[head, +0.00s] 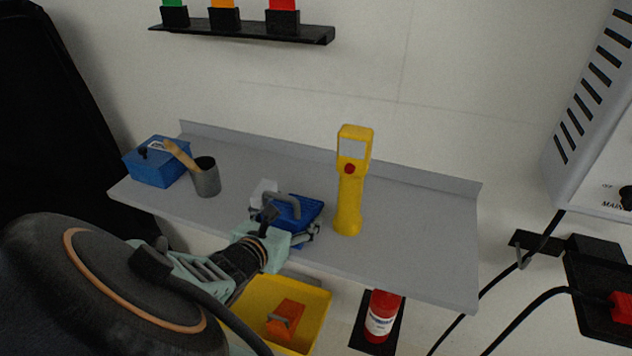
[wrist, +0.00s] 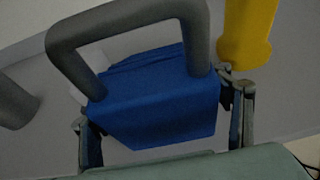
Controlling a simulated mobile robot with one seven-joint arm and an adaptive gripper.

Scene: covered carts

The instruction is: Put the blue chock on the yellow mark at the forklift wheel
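The blue chock (head: 308,209) with a grey loop handle rests on the grey shelf (head: 410,225). In the wrist view the chock (wrist: 160,105) fills the middle, with its handle rising toward the camera. My gripper (head: 284,238) is at the chock, at the shelf's front edge. In the wrist view my gripper (wrist: 160,122) has one finger on each side of the chock, with narrow gaps showing, so it looks open around it. My gripper hides part of the chock in the head view. The yellow mark and the forklift wheel are not in view.
A yellow handheld device (head: 350,185) stands close right of the chock. A grey cup (head: 206,180) with a wooden-handled tool and a blue box (head: 153,170) stand left. Below are a yellow bin (head: 262,294) holding an orange item (head: 286,317) and a red bottle (head: 381,314). The shelf's right end is clear.

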